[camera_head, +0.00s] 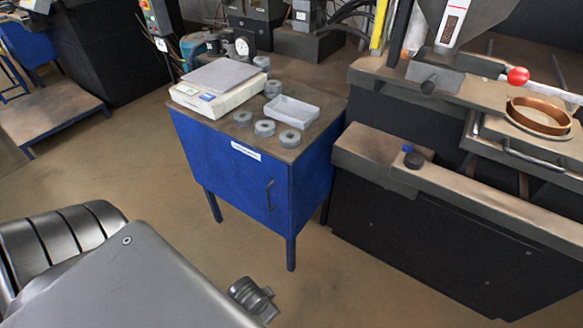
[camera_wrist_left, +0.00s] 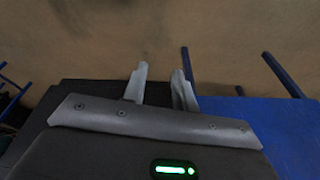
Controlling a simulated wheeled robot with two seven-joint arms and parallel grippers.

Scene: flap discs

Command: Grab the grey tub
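The grey tub (camera_head: 290,111) is a shallow, light grey open tray on top of the blue cabinet (camera_head: 235,165), near its right side in the head view. It looks empty. My left gripper (camera_wrist_left: 160,70) shows in the left wrist view, with its two fingers apart and nothing between them. It is over brown floor, with a blue surface to the right, and the tub is not in that view. I cannot make out the left gripper's fingers in the head view. My right gripper is in neither view.
Flap discs (camera_head: 265,128) lie around the tub, close to its front and left. A white scale (camera_head: 215,95) stands left of it. A dark machine bench (camera_head: 400,160) stands close to the cabinet's right. The floor (camera_head: 170,190) in front is clear.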

